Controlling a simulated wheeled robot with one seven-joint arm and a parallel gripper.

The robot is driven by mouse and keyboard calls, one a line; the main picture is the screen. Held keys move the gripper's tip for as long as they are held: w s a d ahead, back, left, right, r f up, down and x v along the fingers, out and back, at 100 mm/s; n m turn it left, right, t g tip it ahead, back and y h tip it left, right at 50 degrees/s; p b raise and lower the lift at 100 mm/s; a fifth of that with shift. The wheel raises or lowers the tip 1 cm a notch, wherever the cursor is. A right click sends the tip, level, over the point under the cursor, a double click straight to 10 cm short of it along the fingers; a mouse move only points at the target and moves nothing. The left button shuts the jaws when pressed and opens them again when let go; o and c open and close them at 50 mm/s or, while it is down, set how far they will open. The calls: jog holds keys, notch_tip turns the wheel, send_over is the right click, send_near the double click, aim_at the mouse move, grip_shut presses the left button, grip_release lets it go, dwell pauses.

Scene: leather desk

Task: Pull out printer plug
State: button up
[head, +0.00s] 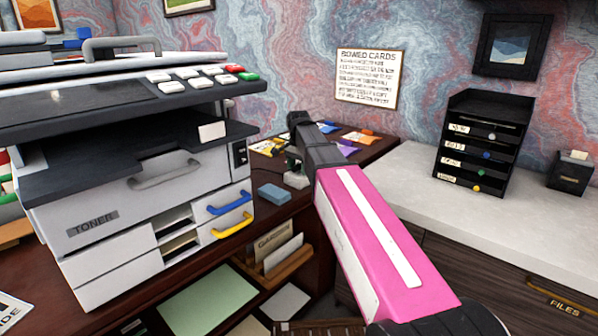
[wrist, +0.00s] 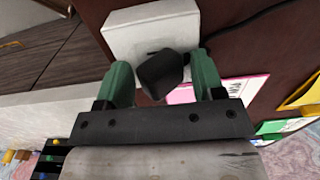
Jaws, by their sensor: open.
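The dark printer plug (wrist: 160,75) sits against a white socket box (wrist: 150,30) in the wrist view. My gripper (wrist: 163,68) is open, with one green finger on each side of the plug. A gap shows on the left; on the right the finger is very close, and I cannot tell if it touches. In the head view my gripper (head: 291,160) is over the desk right of the printer (head: 140,190). The socket box (head: 296,180) shows there below it, and the plug is hidden or too small to make out.
A black cord (wrist: 250,22) runs across the brown desk. A blue block (head: 274,194) lies near the printer. Colourful cards (head: 360,137) lie behind my gripper. A black drawer organiser (head: 483,148) stands on the pale counter (head: 420,185), which has free room.

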jog(key=shift+w+a+f, duration=0.1)
jog(key=shift+w+a, duration=0.05)
dwell(0.5)
jog(key=c, duration=1.1)
jog(key=shift+r, duration=3.05)
